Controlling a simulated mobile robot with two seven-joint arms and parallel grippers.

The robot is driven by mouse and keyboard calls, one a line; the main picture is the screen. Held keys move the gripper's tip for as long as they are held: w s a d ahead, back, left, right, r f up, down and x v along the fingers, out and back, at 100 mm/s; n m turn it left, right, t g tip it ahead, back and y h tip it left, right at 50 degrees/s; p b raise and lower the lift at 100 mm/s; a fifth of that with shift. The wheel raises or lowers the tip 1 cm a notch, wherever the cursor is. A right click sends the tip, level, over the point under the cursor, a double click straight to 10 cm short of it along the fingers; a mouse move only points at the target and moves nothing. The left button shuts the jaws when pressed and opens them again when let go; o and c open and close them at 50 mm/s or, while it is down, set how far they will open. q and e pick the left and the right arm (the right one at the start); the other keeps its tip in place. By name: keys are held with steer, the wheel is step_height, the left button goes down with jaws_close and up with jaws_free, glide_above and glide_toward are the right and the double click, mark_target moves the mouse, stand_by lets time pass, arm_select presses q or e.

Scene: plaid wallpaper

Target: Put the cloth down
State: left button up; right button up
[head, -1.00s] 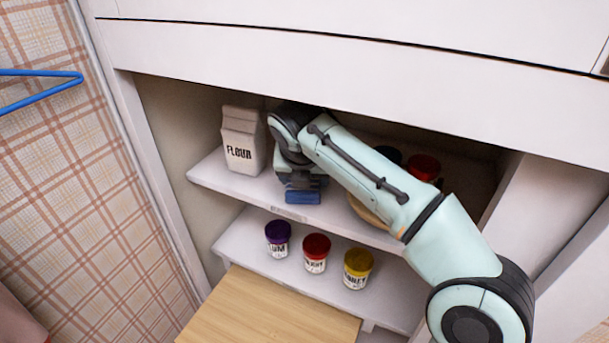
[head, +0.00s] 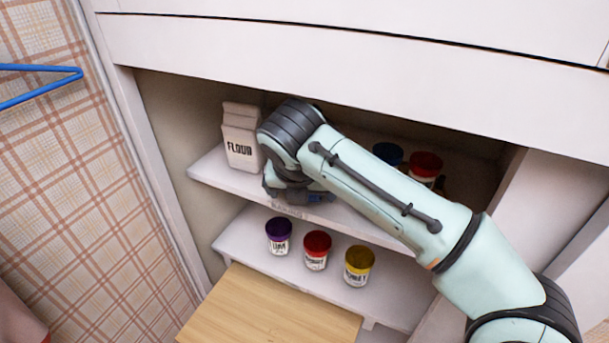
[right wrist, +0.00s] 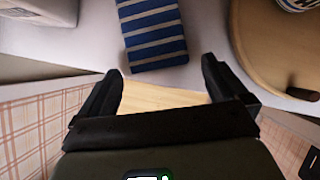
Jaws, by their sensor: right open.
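The cloth, blue with pale stripes (right wrist: 152,38), lies on the upper shelf near its front edge in the right wrist view. In the head view only a small blue part of it (head: 318,197) shows beside my gripper. My right gripper (right wrist: 162,74) is open, with its fingers spread and the cloth just beyond the fingertips, between them. Nothing is held in it. In the head view the right gripper (head: 293,194) is at the upper shelf's front edge, mostly hidden by my wrist. My left gripper is not in view.
A flour carton (head: 240,138) stands left of my wrist on the upper shelf (head: 212,175). A red-lidded jar (head: 424,167) and a blue-lidded one (head: 388,153) stand right. A round wooden item (right wrist: 275,60) is beside the cloth. Several jars (head: 317,250) line the lower shelf.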

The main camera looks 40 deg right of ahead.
steer(key=s+a, duration=0.4)
steer(key=a, duration=0.1)
stand_by(0.6)
